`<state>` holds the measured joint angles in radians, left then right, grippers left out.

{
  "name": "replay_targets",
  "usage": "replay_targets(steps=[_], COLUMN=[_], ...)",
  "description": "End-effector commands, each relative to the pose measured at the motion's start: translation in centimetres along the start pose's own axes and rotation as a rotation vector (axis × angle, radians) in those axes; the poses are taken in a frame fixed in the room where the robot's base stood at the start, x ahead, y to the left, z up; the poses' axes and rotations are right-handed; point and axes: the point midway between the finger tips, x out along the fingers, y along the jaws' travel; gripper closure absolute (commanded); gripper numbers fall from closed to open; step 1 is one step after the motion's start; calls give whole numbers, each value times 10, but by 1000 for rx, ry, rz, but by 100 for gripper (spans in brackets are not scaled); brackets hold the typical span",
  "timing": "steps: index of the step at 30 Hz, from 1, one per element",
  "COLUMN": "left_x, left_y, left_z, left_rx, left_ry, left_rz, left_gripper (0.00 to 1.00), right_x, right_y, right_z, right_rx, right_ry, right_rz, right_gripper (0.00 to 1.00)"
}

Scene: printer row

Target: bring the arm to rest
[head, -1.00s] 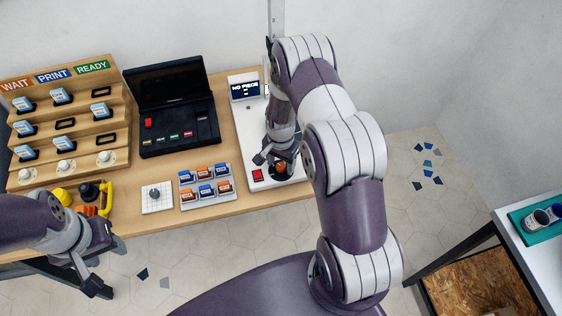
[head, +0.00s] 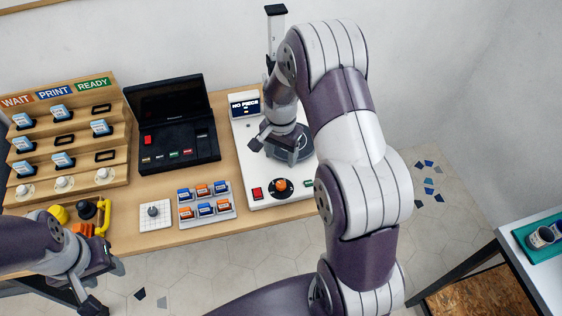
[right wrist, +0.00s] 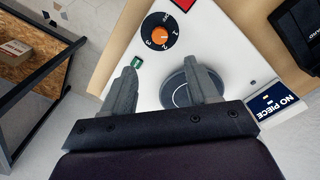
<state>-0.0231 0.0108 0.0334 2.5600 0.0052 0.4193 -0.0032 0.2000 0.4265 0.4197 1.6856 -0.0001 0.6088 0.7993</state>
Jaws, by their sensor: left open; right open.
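My right gripper (head: 276,142) is open and empty above the white machine (head: 242,165) at the right end of the wooden table. In the right wrist view its two fingers (right wrist: 162,92) stand apart, with a round grey plate (right wrist: 180,92) under and between them. The orange knob (head: 281,185) on a black dial is clear of the fingers; it also shows in the right wrist view (right wrist: 160,36). My left gripper (head: 104,283) is open at the lower left, in front of the table edge, with nothing visible between its fingers.
A stepped wooden rack (head: 65,140) labelled WAIT, PRINT, READY holds light-blue pieces. A black console (head: 178,130), a tray of orange and blue blocks (head: 207,220) and a white gridded pad (head: 142,217) share the table. A side table with a teal tray (head: 549,256) stands right.

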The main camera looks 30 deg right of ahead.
Motion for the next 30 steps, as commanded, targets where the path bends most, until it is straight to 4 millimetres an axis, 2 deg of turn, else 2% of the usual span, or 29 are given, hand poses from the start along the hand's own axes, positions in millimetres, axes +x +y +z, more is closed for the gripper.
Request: replay_targets(steps=[13,16,18,19,24,27,30], left_x=[0,0,0,0,0,0,0], left_y=[0,0,0,0,0,0,0], left_z=[0,0,0,0,0,0,0], left_rx=[0,0,0,0,0,0,0], left_ry=[0,0,0,0,0,0,0], left_rz=[0,0,0,0,0,0,0], left_gripper=[52,52,52,52,52,52,52], right_x=[0,1,7,2,-41,-61,-77], right_y=[0,0,18,25,61,80,84], right_z=[0,0,18,28,98,132,149], right_rx=[-3,-96,-268,-356,-806,-959,-1009], right_ry=[0,6,-19,-22,9,46,92], right_rz=[0,-5,15,15,-7,-26,-53], right_gripper=[41,41,41,41,41,41,41])
